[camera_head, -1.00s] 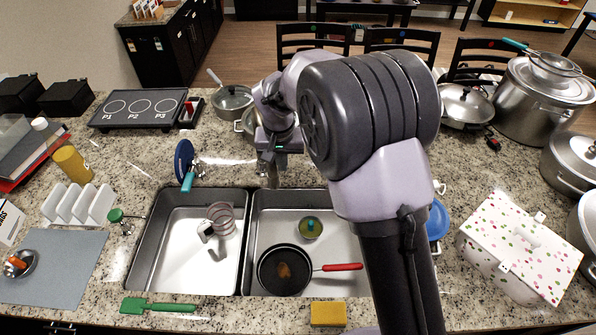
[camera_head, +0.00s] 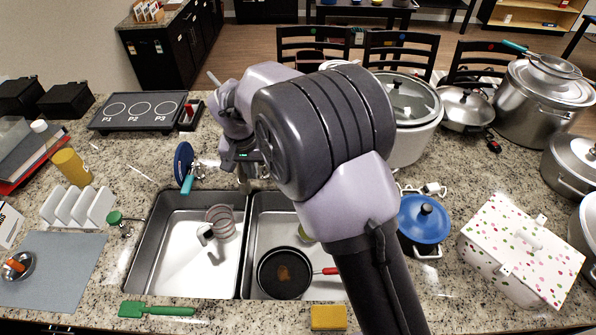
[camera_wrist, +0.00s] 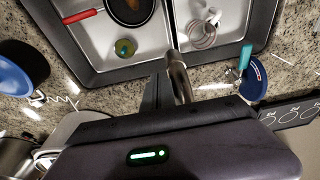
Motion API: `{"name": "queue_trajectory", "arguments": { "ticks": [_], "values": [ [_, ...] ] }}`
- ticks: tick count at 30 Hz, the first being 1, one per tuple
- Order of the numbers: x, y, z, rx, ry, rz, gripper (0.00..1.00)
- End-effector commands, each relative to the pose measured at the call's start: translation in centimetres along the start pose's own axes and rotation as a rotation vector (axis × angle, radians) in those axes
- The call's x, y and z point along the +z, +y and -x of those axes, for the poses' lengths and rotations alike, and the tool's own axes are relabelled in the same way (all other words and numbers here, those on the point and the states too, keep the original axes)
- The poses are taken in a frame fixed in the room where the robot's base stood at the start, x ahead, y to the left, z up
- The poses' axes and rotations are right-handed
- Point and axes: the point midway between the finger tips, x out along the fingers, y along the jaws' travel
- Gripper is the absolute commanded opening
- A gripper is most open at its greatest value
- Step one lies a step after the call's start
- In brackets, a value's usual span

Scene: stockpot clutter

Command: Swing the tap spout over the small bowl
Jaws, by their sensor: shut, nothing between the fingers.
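The tap spout (camera_wrist: 178,75) is a metal tube in the wrist view, its end near the divider between the two sink basins. It also shows in the head view (camera_head: 243,181) below my wrist. The small green-yellow round thing (camera_wrist: 124,47), apparently the small bowl, sits in the basin with the pan, to the left of the spout in the wrist view. In the head view my arm mostly hides it (camera_head: 304,235). My gripper (camera_wrist: 157,90) is shut and empty, close beside the spout on the bowl's side; I cannot tell whether they touch.
A black pan (camera_head: 284,273) with a red handle lies in the right basin. A pinkish striped vessel (camera_head: 220,222) is in the left basin. A blue-lidded pot (camera_head: 424,222) stands right of the sink, and a blue round tool (camera_head: 183,162) stands behind the left basin.

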Motion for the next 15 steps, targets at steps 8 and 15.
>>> {"name": "queue_trajectory", "arguments": {
  "ticks": [8,15],
  "values": [
    [-0.2,-1.8,0.1,0.0,-0.001,0.002,0.0],
    [-0.6,-5.6,0.1,0.0,-0.001,0.002,0.0]
  ]
}}
